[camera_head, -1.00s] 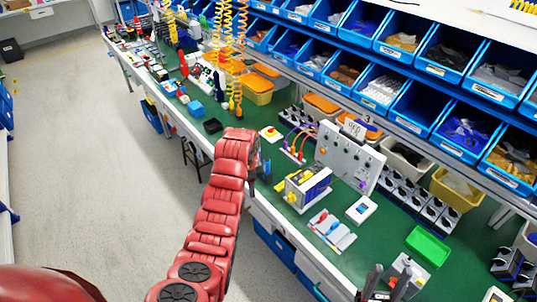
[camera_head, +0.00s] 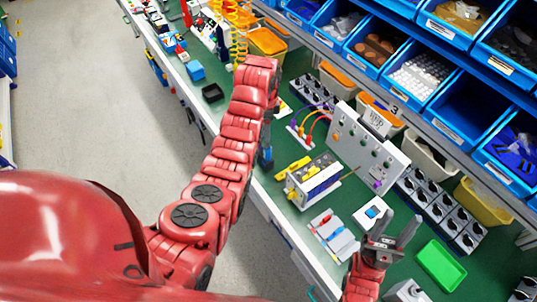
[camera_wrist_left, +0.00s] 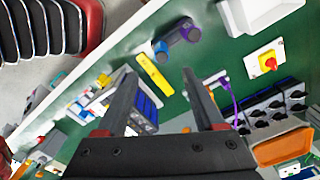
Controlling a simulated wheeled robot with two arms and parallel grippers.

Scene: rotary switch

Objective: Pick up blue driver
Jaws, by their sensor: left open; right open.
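A blue and purple tool (camera_wrist_left: 178,37) lies on the green bench near its edge in the left wrist view; in the head view its blue part (camera_head: 265,157) shows beside my left arm. A small blue-handled piece (camera_head: 336,234) lies on grey plates beside a red one (camera_head: 326,220); I cannot tell which is the driver. My left gripper (camera_wrist_left: 160,76) is open and empty above the bench, the tool beyond its fingertips. In the head view my left arm mostly hides it. My right gripper (camera_head: 394,232) is open and empty, fingers up, at the front right.
A yellow piece (camera_wrist_left: 154,74) and a rack with yellow and blue parts (camera_head: 316,180) stand near the left gripper. A grey panel with cables (camera_head: 368,145) stands behind. A green tray (camera_head: 441,264) lies at right. Blue bins (camera_head: 466,104) line the shelf.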

